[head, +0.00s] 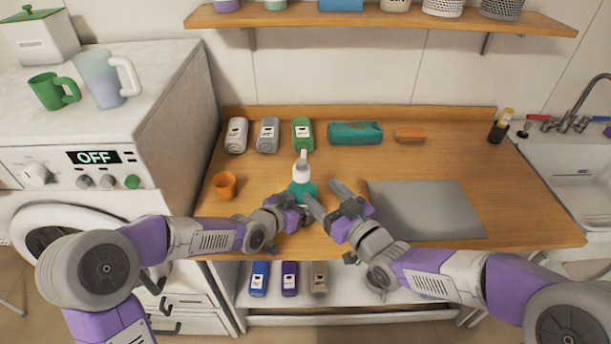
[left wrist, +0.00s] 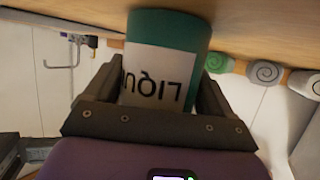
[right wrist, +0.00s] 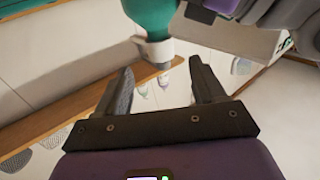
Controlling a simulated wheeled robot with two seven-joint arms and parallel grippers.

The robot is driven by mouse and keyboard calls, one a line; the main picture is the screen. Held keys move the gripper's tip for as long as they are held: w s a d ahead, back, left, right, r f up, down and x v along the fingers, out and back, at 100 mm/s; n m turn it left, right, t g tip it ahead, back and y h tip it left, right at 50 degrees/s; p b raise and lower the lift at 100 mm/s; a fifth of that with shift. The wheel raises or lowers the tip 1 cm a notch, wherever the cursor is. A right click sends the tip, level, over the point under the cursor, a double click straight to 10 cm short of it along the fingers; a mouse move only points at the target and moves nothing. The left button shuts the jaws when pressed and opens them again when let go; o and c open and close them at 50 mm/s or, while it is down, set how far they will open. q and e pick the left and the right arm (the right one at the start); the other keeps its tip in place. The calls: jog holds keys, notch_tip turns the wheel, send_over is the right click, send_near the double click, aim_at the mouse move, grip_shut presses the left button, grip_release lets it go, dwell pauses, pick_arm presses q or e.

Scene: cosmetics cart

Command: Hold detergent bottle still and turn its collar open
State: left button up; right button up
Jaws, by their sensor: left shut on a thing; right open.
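The detergent bottle (head: 302,190) is teal with a white collar (head: 302,174) and spout on top. It stands upright near the middle of the counter. My left gripper (head: 291,203) is shut on its body from the left; the left wrist view shows the labelled bottle (left wrist: 165,60) between both fingers. My right gripper (head: 324,198) is open and empty, just right of the bottle. In the right wrist view, the white collar (right wrist: 156,48) is ahead of the gap between the open fingers (right wrist: 160,72), apart from them. The bottle's lower part is hidden in the head view.
An orange cup (head: 224,185) stands left on the counter (head: 420,165). Several bottles, a teal pack (head: 354,133) and an orange block (head: 410,135) line the back. A grey mat (head: 425,210) lies right of my right gripper. The sink (head: 575,170) is far right.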

aim_at(307, 177)
jog(key=x, duration=0.7)
jog(key=shift+w+a, duration=0.25)
jog(key=shift+w, duration=0.05)
jog(key=shift+c, duration=0.4)
grip_shut()
